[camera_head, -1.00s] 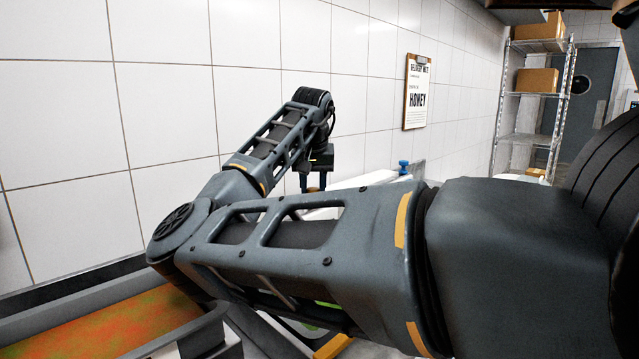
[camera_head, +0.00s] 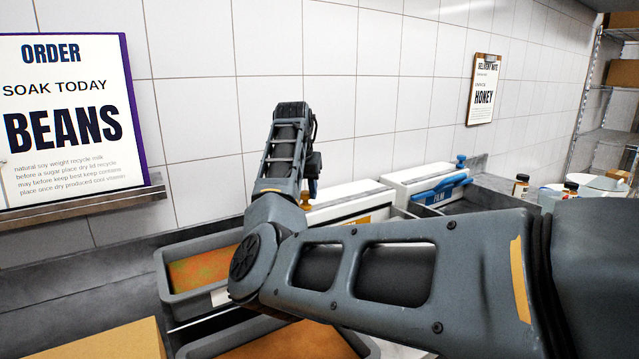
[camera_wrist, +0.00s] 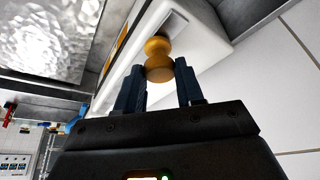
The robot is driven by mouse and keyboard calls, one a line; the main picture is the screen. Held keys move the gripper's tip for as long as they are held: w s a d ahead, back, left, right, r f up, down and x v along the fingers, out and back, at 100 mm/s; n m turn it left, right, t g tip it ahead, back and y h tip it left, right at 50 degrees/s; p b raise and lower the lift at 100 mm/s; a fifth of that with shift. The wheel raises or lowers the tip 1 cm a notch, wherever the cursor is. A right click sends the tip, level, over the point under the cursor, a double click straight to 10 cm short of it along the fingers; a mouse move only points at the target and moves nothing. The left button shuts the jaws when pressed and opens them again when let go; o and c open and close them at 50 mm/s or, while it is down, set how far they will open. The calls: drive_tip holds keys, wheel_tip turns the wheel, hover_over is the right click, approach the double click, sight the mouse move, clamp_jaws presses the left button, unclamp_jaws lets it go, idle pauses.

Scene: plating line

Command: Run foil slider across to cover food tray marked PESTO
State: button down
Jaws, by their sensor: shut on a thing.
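My gripper (camera_wrist: 160,80) is shut on the orange slider knob (camera_wrist: 157,48), with one dark blue finger on each side of it. The knob stands on the long white dispenser (camera_wrist: 205,25), also seen in the head view (camera_head: 345,198). There my gripper (camera_head: 312,186) is small and partly hidden by my arm. Shiny crinkled foil (camera_wrist: 50,35) shows at the upper left of the wrist view. A grey tray (camera_head: 172,296) with orange-green food is left of my arm's elbow. Its white label is partly hidden, and I cannot read PESTO on any tray.
A second tray (camera_head: 205,346) with orange food lies in front, partly behind my arm. A second white dispenser (camera_head: 405,180) with a blue FILM label stands to the right, with a blue knob (camera_head: 461,160). A BEANS order sign (camera_head: 65,120) stands on a wall ledge at left.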

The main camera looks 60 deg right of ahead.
drive_tip(key=shift+w+a, duration=0.15)
drive_tip(key=shift+a, duration=0.15)
drive_tip(key=c, duration=0.7)
unclamp_jaws()
drive_tip(key=shift+b+v, duration=0.55)
drive_tip(key=shift+v, duration=3.35)
